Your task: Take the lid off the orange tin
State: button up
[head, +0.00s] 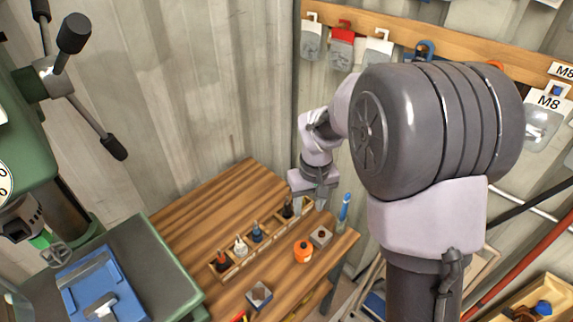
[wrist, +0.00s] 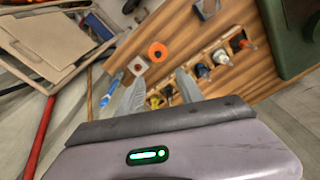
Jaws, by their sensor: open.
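The orange tin (head: 303,252) stands on the wooden bench near its front right edge, with a small dark spot on top. In the wrist view the orange tin (wrist: 157,51) shows from above, beyond my fingertips. Whether its lid is a separate piece is too small to tell. My gripper (head: 321,203) is above the bench's right back part, behind the tin and apart from it. In the wrist view my gripper (wrist: 162,82) has its two fingers spread, with nothing held between them.
A wooden rack (head: 232,271) with several dark, white and blue items runs behind. A blue tool (head: 345,207) is at the right edge. A green drill press (head: 35,130) stands left.

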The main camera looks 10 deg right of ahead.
notch_tip(320, 180, down, 3)
jog(key=w+n+g+p, duration=0.1)
jog(key=w+p, duration=0.1)
jog(key=b, duration=0.4)
send_over(304, 245)
jog(key=f, duration=1.2)
jog(key=shift+d+f, duration=0.2)
jog(key=shift+d, duration=0.05)
jog(key=f, duration=0.2)
jog(key=f+b, duration=0.1)
jog(key=f, duration=0.2)
jog(key=shift+a+f+b, duration=0.25)
jog(key=shift+f+b, duration=0.05)
jog(key=shift+f, duration=0.05)
jog(key=shift+r, duration=0.15)
jog(key=shift+c, duration=0.2)
grip_shut()
